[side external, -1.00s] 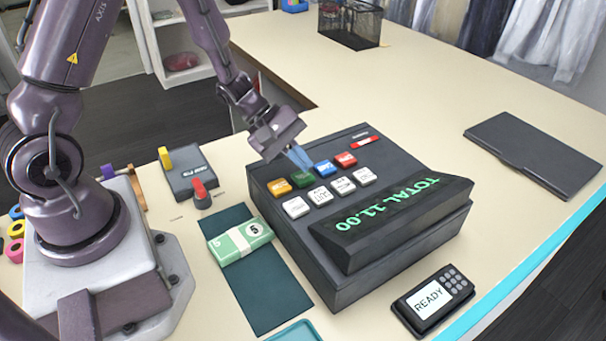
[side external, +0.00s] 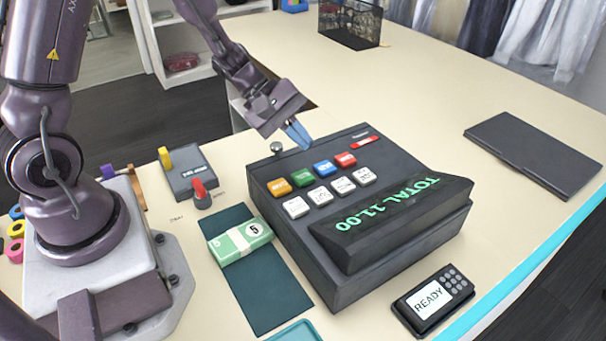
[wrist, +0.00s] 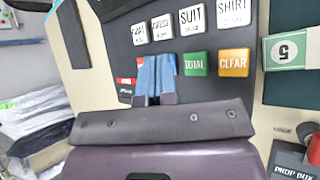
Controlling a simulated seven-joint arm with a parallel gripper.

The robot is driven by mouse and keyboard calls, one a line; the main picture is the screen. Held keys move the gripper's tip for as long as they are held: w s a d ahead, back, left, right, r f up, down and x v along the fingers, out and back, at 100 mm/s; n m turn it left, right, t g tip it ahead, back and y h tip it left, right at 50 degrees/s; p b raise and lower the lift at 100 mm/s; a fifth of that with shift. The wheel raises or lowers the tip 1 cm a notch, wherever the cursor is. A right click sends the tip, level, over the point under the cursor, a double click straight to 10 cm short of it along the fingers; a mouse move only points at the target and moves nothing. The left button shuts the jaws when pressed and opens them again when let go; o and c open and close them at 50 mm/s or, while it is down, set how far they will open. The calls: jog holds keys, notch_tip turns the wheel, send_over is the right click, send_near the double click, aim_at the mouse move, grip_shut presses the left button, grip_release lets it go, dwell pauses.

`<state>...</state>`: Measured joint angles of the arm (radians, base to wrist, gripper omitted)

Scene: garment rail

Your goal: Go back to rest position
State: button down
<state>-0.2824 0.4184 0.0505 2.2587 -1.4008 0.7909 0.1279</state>
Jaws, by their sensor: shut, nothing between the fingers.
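My gripper (side external: 299,134) is shut and empty, with its blue fingertips together. It is raised above the back edge of the dark cash register (side external: 340,285), behind the coloured keys. The register's display (side external: 400,207) reads TOTAL 11.00. In the wrist view my shut blue fingers (wrist: 156,75) hide the blue key. The green TOTAL key (wrist: 196,65) and the orange CLEAR key (wrist: 233,62) show beside them. In the side view all the keys, such as the green key (side external: 303,177), are uncovered.
A banknote bundle (side external: 241,240) lies on a dark green mat (side external: 270,295) left of the register. A card reader (side external: 437,300) reads READY. A switch box (side external: 188,170), a dark flat case (side external: 535,155) and a wire basket (side external: 350,24) stand on the counter.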

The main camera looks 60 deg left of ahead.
jog(key=s+m+g, duration=0.1)
jog(key=s+m, duration=0.1)
jog(key=s, duration=0.1)
jog(key=shift+d+f+g, duration=0.2)
jog(key=shift+d+g, duration=0.15)
jog(key=shift+g, duration=0.05)
jog(key=s+r+m+t+y, duration=0.1)
jog(key=s+r+m+y, duration=0.2)
jog(key=s+r+m, duration=0.3)
jog(key=s+r+m+t+y, duration=0.1)
jog(key=s+r+m+y, duration=0.3)
jog(key=s+r+m, duration=0.3)
notch_tip(320, 180, up, 5)
jog(key=shift+s+a+f+m, duration=0.15)
jog(key=shift+s+a+m, duration=0.1)
jog(key=shift+a+m, duration=0.25)
